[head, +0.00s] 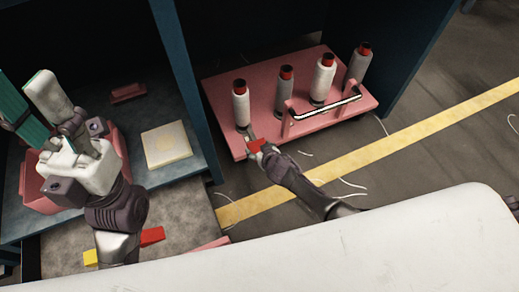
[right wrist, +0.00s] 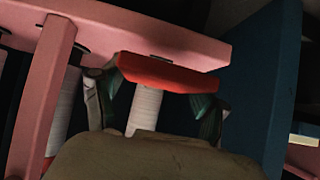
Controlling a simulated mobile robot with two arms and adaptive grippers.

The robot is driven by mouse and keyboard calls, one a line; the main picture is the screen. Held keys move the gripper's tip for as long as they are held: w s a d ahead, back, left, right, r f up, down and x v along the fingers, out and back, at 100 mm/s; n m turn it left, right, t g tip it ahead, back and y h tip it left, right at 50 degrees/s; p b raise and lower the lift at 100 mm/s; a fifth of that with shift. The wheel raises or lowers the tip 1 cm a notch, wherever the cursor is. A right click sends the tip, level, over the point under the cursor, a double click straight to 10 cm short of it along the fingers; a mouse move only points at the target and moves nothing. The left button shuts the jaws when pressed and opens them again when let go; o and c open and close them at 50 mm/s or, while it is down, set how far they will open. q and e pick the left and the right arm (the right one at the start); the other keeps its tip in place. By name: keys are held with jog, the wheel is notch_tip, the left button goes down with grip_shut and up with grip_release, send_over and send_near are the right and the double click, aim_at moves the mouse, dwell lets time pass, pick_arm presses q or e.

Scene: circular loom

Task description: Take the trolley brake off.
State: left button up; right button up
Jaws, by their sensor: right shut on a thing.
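The pink trolley (head: 225,90) stands low between dark blue posts, with several white bobbins upright on it and a black-and-white handle bar (head: 325,106) at its front right. The red brake lever (head: 254,146) is at its front left edge. It also shows in the right wrist view as a red bar (right wrist: 168,74) just under the pink deck edge. My right gripper (head: 252,142) is shut on the brake lever, with a finger on each side of it in the right wrist view (right wrist: 155,98).
A yellow floor line (head: 400,130) runs past the trolley's front, with loose white thread scraps near it. A dark blue post (head: 182,80) stands left of the trolley. A cream block (head: 166,144) lies on the grey shelf. A white surface (head: 330,245) fills the foreground.

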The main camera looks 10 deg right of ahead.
jog(key=o, duration=1.5)
jog(key=shift+w+r, duration=0.25)
jog(key=shift+r, duration=0.1)
jog(key=shift+o, duration=0.9)
jog(key=shift+s, duration=0.1)
jog(key=shift+f, duration=0.2)
jog(key=shift+s, duration=0.1)
jog(key=shift+s+d+r, duration=0.15)
jog(key=shift+s+r, duration=0.05)
jog(key=shift+s, duration=0.25)
jog(key=v, duration=1.1)
